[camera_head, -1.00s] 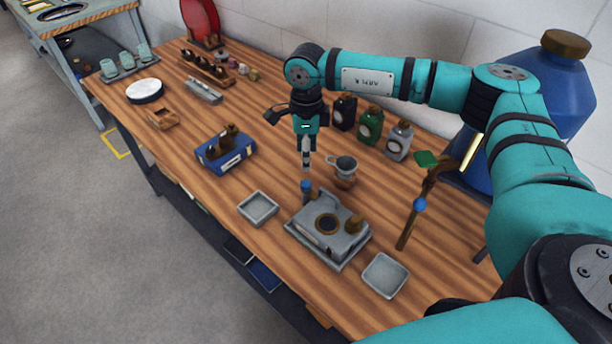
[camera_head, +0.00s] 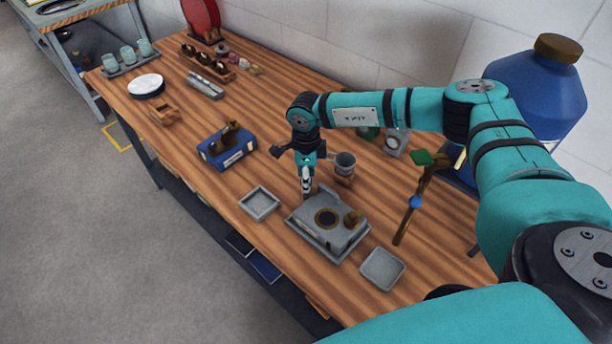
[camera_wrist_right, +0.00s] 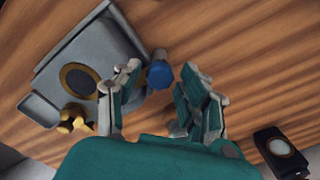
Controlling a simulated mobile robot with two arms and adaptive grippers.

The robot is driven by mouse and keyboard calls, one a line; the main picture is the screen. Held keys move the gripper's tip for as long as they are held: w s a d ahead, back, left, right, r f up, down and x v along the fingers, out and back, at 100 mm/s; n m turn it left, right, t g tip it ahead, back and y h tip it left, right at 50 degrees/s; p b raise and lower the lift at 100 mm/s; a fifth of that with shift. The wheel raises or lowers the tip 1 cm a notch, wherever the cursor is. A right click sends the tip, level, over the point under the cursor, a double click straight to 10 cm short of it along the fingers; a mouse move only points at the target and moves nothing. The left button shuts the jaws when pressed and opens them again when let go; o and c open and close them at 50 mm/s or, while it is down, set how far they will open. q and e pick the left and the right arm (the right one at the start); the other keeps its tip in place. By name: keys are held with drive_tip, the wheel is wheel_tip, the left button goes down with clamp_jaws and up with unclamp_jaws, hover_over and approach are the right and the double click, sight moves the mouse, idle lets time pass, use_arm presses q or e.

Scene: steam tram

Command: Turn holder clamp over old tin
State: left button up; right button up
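The grey holder (camera_head: 338,235) sits on the wooden bench, with a dark round opening ringed in brass (camera_head: 326,217) and a brass knob (camera_head: 352,219). In the right wrist view the holder (camera_wrist_right: 98,40) is at the upper left. A blue-topped post (camera_wrist_right: 158,74), perhaps the clamp, stands at its corner. My right gripper (camera_head: 307,192) points down over that corner. In the wrist view its fingers (camera_wrist_right: 162,72) are apart, one on each side of the blue top; contact cannot be told. I cannot identify the old tin with certainty. My left gripper is not in view.
Square grey trays stand left (camera_head: 260,203) and right (camera_head: 382,268) of the holder. A small grey-topped pot (camera_head: 344,165) is close behind the gripper. A blue box (camera_head: 227,149) is further left. A brown stand with a blue bead (camera_head: 414,202) rises at right.

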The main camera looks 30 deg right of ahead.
clamp_jaws()
drive_tip(key=shift+f+b, duration=0.15)
drive_tip(key=shift+b, duration=0.4)
drive_tip(key=shift+n, duration=0.4)
drive_tip(key=shift+r, duration=0.2)
drive_tip(key=shift+o, duration=1.4)
unclamp_jaws()
wheel_tip(320, 180, up, 12)
